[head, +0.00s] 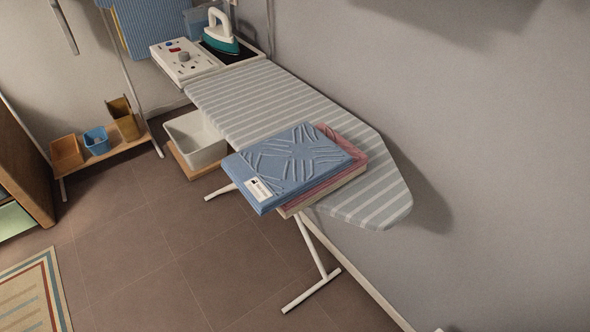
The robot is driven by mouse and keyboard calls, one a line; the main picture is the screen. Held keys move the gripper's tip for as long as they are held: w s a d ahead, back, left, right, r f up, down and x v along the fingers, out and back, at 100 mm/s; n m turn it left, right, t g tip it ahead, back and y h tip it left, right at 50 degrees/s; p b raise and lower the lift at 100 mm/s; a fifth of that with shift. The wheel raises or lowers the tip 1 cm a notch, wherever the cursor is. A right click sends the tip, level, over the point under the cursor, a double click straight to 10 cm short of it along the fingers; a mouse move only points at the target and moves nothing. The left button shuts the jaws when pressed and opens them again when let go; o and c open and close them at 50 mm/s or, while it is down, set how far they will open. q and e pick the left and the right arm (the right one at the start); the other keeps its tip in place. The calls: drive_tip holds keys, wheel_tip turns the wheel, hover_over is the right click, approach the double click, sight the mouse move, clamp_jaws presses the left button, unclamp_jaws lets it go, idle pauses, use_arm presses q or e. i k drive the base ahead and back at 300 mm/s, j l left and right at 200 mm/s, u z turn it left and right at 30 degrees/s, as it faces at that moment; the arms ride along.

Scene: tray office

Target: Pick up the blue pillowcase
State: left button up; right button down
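The blue pillowcase (292,160) is a flat folded blue piece with raised ridges and a small white label at its near corner. It lies on top of a pink folded cloth (352,171), near the right end of the striped ironing board (255,100). Its left corner sticks out past the board's front edge. The pink cloth shows along its right and near sides. Neither of my grippers shows in the head view.
A teal and white iron (220,35) and a white control panel (183,60) sit at the board's far end. A white bin (196,139) stands under the board. The wall (480,130) runs close behind. The floor (150,255) in front is mostly clear, with a striped rug (35,290) at left.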

sight(270, 172)
drive_tip(key=j+z, duration=0.6)
drive_tip(key=z, duration=0.2)
drive_tip(key=j+z, duration=0.1)
drive_tip(key=j, duration=0.35)
drive_tip(key=k+j+z, duration=0.1)
drive_tip(key=j, duration=0.35)
drive_tip(key=j+z, duration=0.15)
drive_tip(key=j, duration=0.25)
drive_tip(key=k+j+z, duration=0.1)
drive_tip(key=j, duration=0.35)
drive_tip(key=k+j, duration=0.1)
drive_tip(key=j, duration=0.3)
drive_tip(key=k+j, duration=0.15)
drive_tip(key=j, duration=0.25)
drive_tip(key=k+j, duration=0.1)
drive_tip(key=j, duration=0.35)
drive_tip(key=k+j, duration=0.1)
drive_tip(key=j, duration=0.3)
drive_tip(key=k+j, duration=0.1)
drive_tip(key=j, duration=0.3)
